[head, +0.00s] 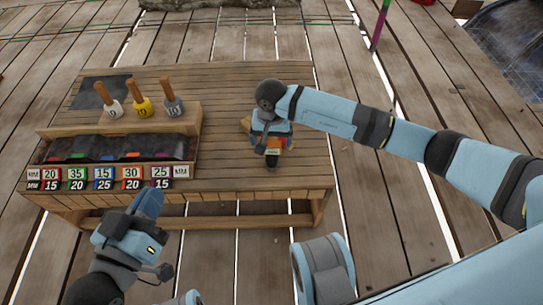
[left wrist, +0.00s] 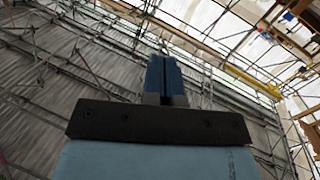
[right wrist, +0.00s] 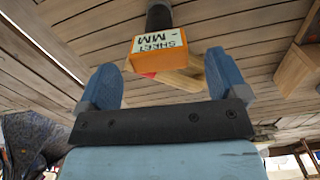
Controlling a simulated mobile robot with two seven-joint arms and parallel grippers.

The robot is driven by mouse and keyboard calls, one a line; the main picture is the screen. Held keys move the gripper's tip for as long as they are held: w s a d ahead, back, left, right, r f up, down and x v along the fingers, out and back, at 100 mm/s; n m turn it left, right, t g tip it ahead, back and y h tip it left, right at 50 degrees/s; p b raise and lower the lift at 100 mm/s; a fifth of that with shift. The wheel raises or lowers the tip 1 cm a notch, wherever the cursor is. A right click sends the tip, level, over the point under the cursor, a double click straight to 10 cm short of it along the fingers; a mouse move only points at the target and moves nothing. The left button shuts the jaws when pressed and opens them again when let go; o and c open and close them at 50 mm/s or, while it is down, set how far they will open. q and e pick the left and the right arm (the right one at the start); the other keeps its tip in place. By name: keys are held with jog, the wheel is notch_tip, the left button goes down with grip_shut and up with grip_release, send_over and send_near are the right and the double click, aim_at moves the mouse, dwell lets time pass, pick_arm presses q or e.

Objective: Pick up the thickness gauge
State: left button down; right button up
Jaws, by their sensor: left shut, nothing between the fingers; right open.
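The thickness gauge appears to be the orange block (head: 273,153) labelled "SHEET MM" with a dark handle, at the right part of the wooden bench. In the right wrist view the block (right wrist: 157,46) lies ahead of and between my open fingers, not touching either. My right gripper (head: 270,140) is over the bench at the gauge and partly hides it; its blue fingers (right wrist: 158,85) stand wide apart. My left gripper (head: 148,202) is shut and empty, in front of the bench at the left. Its closed fingers (left wrist: 164,75) point away from the bench in the left wrist view.
On the bench (head: 230,170), a rack (head: 120,147) with coloured slots and number labels stands at the left. White (head: 113,108), yellow (head: 142,106) and grey (head: 172,105) wooden-handled items stand behind it. A wooden piece (right wrist: 185,80) lies beside the gauge. The bench middle is clear.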

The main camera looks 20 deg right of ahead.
aim_at(271, 156)
jog(key=f, duration=0.1)
jog(key=f+b, duration=0.1)
jog(key=f, duration=0.1)
jog(key=f+b, duration=0.1)
jog(key=f, duration=0.1)
jog(key=shift+s+a, duration=0.1)
jog(key=shift+s, duration=0.3)
jog(key=c, duration=1.1)
jog(key=shift+r, duration=0.1)
